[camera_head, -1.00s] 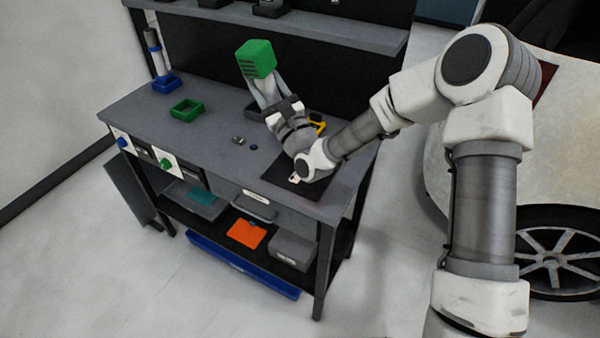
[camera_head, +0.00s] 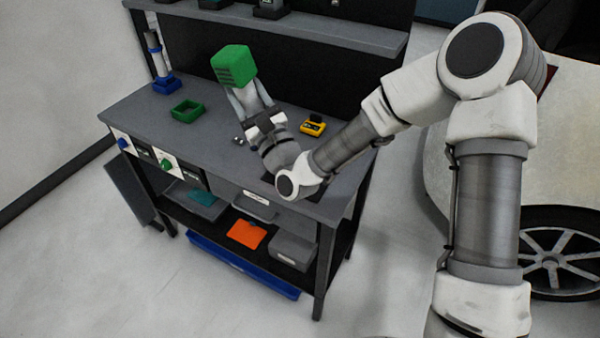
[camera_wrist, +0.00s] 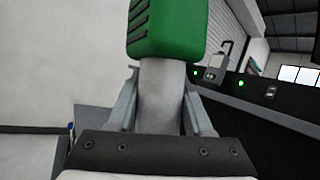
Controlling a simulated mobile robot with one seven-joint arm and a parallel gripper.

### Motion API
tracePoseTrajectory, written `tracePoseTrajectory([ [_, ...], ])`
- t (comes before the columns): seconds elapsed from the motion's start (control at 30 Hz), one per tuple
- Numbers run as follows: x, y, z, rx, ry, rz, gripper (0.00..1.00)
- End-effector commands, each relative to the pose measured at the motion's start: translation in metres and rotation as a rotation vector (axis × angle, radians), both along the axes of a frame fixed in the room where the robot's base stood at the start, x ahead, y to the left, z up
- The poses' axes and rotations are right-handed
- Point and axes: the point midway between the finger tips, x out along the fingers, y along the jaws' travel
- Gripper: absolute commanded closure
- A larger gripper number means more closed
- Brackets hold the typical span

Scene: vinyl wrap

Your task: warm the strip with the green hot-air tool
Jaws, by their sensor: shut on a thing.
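The green hot-air tool (camera_head: 234,66) has a green, slotted head and a pale grey handle. My gripper (camera_head: 250,98) is shut on the handle and holds the tool upright above the workbench, head up. In the wrist view the green head (camera_wrist: 166,28) is at the top, and my gripper (camera_wrist: 160,105) has one finger on each side of the pale handle. The strip cannot be made out; my arm covers part of the dark mat at the bench's front right.
The grey bench (camera_head: 215,135) carries a green tray (camera_head: 187,110), a blue holder (camera_head: 165,84) and a yellow-and-black item (camera_head: 312,125). A shelf (camera_head: 330,35) runs along the back. A car wheel (camera_head: 548,260) stands at right. The bench's left front is clear.

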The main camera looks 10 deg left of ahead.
Motion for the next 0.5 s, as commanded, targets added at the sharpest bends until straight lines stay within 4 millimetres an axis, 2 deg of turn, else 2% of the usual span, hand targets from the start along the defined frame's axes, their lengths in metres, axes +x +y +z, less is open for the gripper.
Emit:
tracePoseTrajectory([
  [0.1,-0.032,0.014,0.011,0.003,-0.001,0.005,1.00],
  [0.5,-0.127,0.053,0.039,0.004,-0.002,0.004,1.00],
])
